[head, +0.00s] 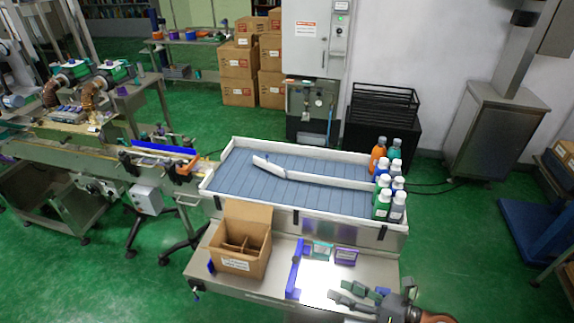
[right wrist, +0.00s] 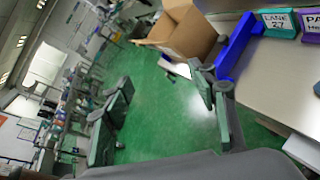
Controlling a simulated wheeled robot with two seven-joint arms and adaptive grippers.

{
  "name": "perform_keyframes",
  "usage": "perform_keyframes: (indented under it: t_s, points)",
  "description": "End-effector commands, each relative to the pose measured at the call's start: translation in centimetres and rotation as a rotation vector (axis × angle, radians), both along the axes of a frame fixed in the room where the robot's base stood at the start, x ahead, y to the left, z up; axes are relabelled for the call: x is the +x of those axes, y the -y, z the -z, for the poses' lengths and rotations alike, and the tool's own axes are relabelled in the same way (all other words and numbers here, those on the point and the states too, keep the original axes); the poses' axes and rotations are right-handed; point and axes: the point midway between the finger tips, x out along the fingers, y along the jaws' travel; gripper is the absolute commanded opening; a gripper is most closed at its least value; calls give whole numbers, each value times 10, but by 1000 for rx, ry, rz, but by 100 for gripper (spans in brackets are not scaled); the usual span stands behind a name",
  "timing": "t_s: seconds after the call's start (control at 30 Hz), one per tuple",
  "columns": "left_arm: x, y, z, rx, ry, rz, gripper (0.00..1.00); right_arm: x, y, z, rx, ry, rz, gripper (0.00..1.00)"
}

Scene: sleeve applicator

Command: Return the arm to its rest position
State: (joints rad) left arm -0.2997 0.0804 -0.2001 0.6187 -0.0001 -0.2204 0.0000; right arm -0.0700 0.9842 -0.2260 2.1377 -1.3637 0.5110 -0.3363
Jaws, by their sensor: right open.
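My right gripper (head: 342,292) is low at the front right of the steel bench in the head view, with its arm coming in from the lower right. Its green-padded fingers stand wide apart with nothing between them. The right wrist view also shows the open gripper (right wrist: 162,82), with green floor behind the gap. An open cardboard box (head: 240,238) with dividers stands on the bench to the left of the gripper, apart from it. My left gripper is in neither view.
A blue guide (head: 294,268) and two small lane signs, one teal (head: 322,251) and one purple (head: 346,256), stand near the gripper. Behind is a white-rimmed conveyor table (head: 240,172) with several bottles (head: 382,205) at its right end. Open floor lies right of the bench.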

Motion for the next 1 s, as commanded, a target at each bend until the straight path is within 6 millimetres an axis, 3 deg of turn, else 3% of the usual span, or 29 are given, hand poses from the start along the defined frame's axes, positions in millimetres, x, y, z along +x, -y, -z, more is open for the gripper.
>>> perform_keyframes:
  t_s: [0.07, 0.17, 0.2, 0.27, 0.33, 0.47, 0.5, 0.6, 0.7, 0.8, 1.0]
  points:
    - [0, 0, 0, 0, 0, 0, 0, 15, 4, -40, 254, -22, 146, 53]
    - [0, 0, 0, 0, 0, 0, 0, 38, 39, -77, 562, -72, 361, 53]
    - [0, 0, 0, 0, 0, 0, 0, 45, 60, -85, 679, -101, 452, 53]
    - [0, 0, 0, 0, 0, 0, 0, 54, 95, -88, 849, -152, 596, 53]
    - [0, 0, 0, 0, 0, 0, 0, 58, 139, -78, 1034, -222, 771, 53]
    - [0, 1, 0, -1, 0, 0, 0, 45, 214, -24, 1333, -383, 1112, 53]
    - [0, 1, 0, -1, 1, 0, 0, 36, 232, -3, 1409, -438, 1212, 53]
    - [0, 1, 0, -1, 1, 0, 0, 4, 261, 56, 1564, -580, 1458, 53]
    - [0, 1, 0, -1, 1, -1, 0, -38, 271, 114, 1676, -734, 1690, 53]
    - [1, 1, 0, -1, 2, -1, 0, -79, 267, 159, 1739, -874, 1884, 53]
    - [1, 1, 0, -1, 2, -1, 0, -143, 242, 213, 1776, -1095, 2154, 53]
